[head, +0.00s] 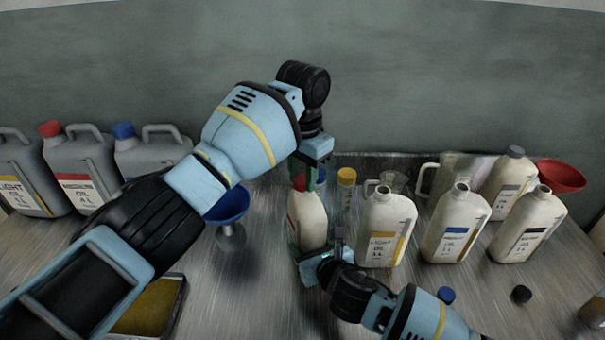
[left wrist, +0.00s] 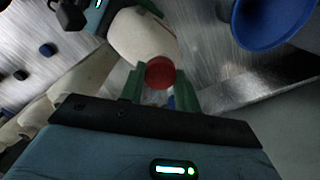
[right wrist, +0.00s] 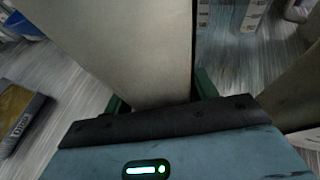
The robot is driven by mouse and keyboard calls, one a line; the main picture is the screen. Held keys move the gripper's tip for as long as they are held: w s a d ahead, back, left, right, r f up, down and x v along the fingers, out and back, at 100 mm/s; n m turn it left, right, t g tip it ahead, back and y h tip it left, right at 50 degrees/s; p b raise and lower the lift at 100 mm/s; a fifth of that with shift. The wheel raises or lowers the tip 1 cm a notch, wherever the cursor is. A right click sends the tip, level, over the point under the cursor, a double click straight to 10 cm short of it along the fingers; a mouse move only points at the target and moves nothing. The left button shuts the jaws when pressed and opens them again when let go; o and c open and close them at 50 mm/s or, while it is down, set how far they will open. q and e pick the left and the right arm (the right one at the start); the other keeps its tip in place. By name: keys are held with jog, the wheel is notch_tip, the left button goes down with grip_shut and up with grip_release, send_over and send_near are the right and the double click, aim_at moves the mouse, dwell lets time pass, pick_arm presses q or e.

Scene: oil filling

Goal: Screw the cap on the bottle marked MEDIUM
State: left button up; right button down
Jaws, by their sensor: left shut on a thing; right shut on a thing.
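A cream bottle (head: 309,222) with a red label edge stands in the middle of the table; its label text is turned away. My right gripper (head: 310,252) is shut around its lower body, and the bottle fills the space between the green fingers in the right wrist view (right wrist: 130,50). A red cap (head: 299,183) is at the top of the bottle. My left gripper (head: 304,172) is shut on this cap from above. In the left wrist view the cap (left wrist: 160,72) sits between the fingertips, over the bottle's neck end. I cannot tell how far it is seated.
Open cream bottles (head: 386,228), (head: 456,225) and (head: 528,228) stand to the right. A blue cap (head: 446,295) and a black cap (head: 521,294) lie in front. A blue funnel (head: 227,205) is left of the held bottle. Large grey jugs (head: 82,175) line the back left.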

pick_arm(q)
jog(key=m, duration=0.5)
pick_arm(e)
jog(key=shift+f, duration=0.1)
pick_arm(q)
jog(key=m, duration=0.4)
jog(key=shift+m, duration=0.4)
jog(key=m, duration=0.4)
jog(key=shift+m, duration=0.4)
jog(key=m, duration=0.6)
jog(key=shift+f, duration=0.1)
jog(key=o, duration=1.2)
jog(key=shift+c, duration=0.2)
notch_tip(320, 180, up, 12)
